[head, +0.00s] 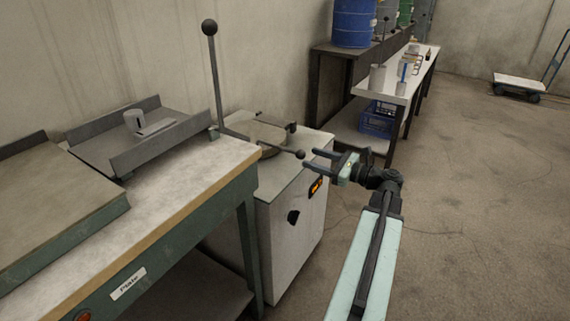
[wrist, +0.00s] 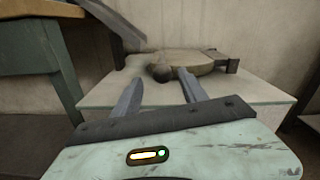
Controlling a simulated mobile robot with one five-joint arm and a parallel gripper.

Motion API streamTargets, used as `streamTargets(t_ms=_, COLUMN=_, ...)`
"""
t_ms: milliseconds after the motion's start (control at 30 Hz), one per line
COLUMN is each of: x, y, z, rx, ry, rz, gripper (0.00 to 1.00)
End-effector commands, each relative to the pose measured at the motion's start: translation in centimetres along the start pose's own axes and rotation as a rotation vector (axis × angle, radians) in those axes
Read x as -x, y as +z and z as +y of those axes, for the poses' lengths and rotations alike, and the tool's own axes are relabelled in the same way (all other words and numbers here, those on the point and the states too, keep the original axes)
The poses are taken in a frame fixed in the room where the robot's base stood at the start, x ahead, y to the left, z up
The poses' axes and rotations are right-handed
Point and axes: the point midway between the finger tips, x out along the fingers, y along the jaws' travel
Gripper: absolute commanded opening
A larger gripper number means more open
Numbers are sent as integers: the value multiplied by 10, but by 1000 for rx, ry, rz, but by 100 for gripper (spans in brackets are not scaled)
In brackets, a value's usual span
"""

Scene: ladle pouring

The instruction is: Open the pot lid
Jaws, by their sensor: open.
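The pot's round tan lid (head: 262,138) is closed and lies flat on top of a white cabinet. A handle with a dark ball knob (head: 300,154) sticks out from the lid toward my gripper. My gripper (head: 311,160) is open and empty, with its fingertips close to the knob. In the wrist view the knob (wrist: 160,72) shows between the two fingertips, with the lid (wrist: 205,62) behind it. I cannot tell whether the fingers touch the knob. The pot's body is hidden in the cabinet.
The white cabinet (head: 285,190) has a small lit display and a black dial. A tall lever with a black ball (head: 209,27) rises left of the lid. A workbench (head: 165,215) with a metal tray stands at the left. A shelf (head: 405,92) stands behind.

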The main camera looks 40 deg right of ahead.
Motion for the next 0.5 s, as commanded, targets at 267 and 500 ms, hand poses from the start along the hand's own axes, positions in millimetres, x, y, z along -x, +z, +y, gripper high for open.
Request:
streamTargets(t_ms=267, x=-3, y=-4, z=-2, rx=0, ry=-7, rz=1, gripper=50)
streamTargets(t_ms=500, x=-46, y=-5, z=-2, rx=0, ry=-7, rz=1, gripper=50)
